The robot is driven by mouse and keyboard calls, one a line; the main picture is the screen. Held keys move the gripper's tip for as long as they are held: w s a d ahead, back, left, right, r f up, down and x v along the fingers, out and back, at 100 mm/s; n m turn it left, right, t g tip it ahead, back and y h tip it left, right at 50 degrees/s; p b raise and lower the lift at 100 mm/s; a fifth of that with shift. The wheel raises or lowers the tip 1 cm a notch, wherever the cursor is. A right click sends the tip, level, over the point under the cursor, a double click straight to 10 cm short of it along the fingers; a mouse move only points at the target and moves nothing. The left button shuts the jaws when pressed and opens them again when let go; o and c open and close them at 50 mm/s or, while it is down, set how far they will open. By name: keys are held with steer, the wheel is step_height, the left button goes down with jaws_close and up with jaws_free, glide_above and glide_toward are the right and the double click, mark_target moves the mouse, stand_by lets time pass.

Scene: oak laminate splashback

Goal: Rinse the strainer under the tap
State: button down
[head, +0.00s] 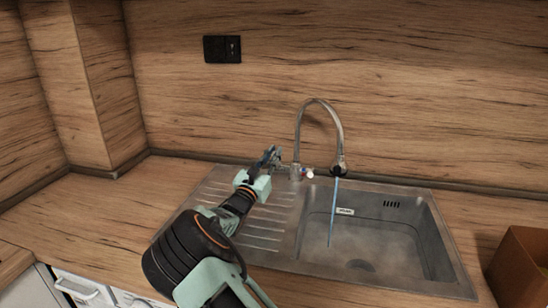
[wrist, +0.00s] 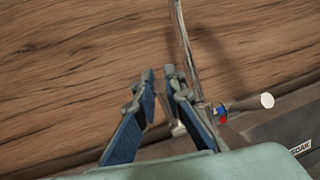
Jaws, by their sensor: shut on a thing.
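The chrome tap (head: 340,125) stands behind the sink (head: 442,240), its tall curved spout over the basin. A thin bluish stream of water (head: 333,212) runs from the spout into the basin. My gripper (head: 272,153) is at the left side of the tap's base. In the wrist view my gripper (wrist: 160,80) has its two blue-padded fingers around a slim metal part that looks like the tap's left handle; the fingers partly hide it. The tap's white-tipped right handle (wrist: 265,101), with red and blue marks beside it, is clear of the fingers. I see no strainer in either view.
The ribbed drainboard (head: 262,232) lies left of the basin, partly under my arm. A brown box (head: 520,265) stands at the right counter edge. The left counter (head: 110,205) is clear.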

steer(key=shift+f, duration=0.1)
steer(key=c, duration=2)
jaws_free()
steer(key=shift+o, duration=0.2)
steer(key=v, duration=0.7)
steer(key=shift+s+a, duration=0.15)
steer(key=shift+s, duration=0.1)
